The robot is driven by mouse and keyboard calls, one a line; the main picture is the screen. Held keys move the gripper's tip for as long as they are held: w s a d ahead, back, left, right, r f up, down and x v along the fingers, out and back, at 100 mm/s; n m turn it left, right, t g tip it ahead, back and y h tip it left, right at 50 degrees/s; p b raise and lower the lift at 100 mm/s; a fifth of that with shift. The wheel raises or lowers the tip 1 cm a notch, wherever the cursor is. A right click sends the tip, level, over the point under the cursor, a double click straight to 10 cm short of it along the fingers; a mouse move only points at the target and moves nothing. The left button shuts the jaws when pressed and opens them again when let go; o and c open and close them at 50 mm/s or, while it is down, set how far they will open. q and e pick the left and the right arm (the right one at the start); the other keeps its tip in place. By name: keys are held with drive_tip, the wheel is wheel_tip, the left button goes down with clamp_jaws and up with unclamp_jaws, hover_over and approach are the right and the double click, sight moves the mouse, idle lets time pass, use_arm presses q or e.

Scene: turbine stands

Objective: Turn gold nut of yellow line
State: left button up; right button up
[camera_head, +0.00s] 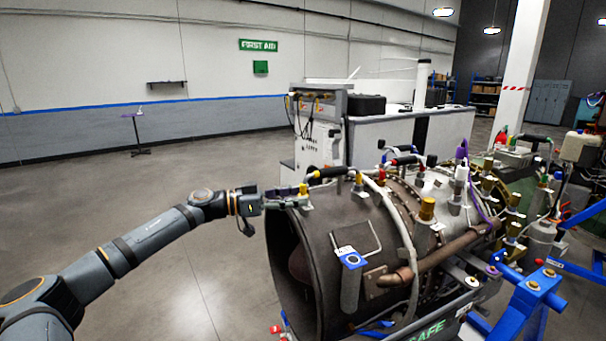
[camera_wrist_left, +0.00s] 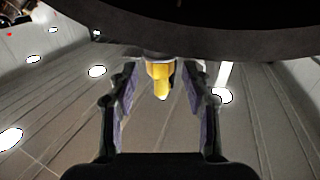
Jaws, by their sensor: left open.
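The turbine (camera_head: 335,235) lies on its side at the right of the head view. A gold nut (camera_head: 304,188) sits on its upper front rim, at the foot of the yellow line (camera_head: 313,175). My left gripper (camera_head: 296,199) reaches in from the left, with its fingertips beside the nut. In the left wrist view, the gold nut (camera_wrist_left: 159,69) with a brighter yellow piece (camera_wrist_left: 162,90) shows between the two spread fingers of my left gripper (camera_wrist_left: 161,75). Gaps show on both sides of the nut. My right gripper is not in view.
The turbine's dark rim (camera_wrist_left: 220,28) crosses the top of the left wrist view, close to the fingers. A bent handle (camera_head: 358,240) and a blue-topped cylinder (camera_head: 351,275) stand out from the turbine's side.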

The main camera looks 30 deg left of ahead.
use_arm(q)
drive_tip(key=shift+p+x, duration=0.75)
drive_tip(key=shift+x, duration=0.5)
drive_tip(key=shift+c, duration=0.2)
drive_tip(key=shift+w+f, duration=0.1)
clamp_jaws()
